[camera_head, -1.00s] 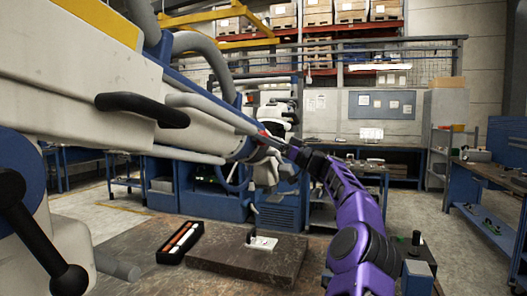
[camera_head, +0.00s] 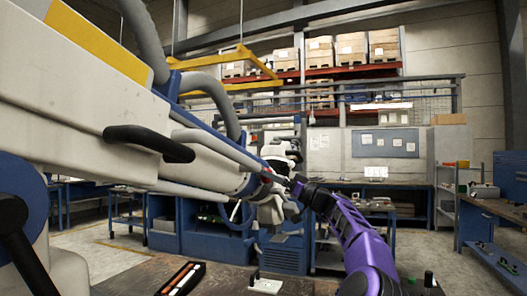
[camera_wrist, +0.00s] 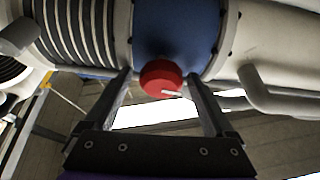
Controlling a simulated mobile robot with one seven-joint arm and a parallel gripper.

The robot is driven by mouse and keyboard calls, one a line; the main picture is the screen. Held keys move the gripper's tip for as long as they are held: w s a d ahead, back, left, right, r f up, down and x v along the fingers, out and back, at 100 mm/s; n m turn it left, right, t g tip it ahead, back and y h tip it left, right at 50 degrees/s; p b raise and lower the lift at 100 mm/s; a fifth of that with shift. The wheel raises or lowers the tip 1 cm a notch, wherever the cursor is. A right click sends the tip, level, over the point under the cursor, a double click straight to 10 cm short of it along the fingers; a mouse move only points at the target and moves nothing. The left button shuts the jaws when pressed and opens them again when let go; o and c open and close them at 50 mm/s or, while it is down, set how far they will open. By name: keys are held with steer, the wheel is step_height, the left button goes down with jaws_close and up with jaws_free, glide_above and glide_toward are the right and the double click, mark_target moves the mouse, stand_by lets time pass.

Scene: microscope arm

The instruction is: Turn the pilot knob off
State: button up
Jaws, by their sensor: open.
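The pilot knob (camera_wrist: 160,79) is a red round knob with a pale pointer mark. It sits on a blue band of the microscope arm's tube in the wrist view. In the head view it is only a small red spot (camera_head: 267,169) at the arm's end, partly hidden by my gripper (camera_head: 283,178). In the wrist view my gripper (camera_wrist: 158,76) is open, with one dark finger on each side of the knob. I cannot tell whether either finger touches it.
The large white arm (camera_head: 70,95) with a black handle (camera_head: 150,142) fills the left of the head view. A grey pipe (camera_wrist: 262,92) bends close to the right finger. Below are a workbench (camera_head: 120,276) and a black tray (camera_head: 181,281) of tools.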

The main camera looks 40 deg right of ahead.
steer(key=b+v, duration=0.3)
steer(key=v, duration=1.5)
steer(key=shift+r, duration=0.2)
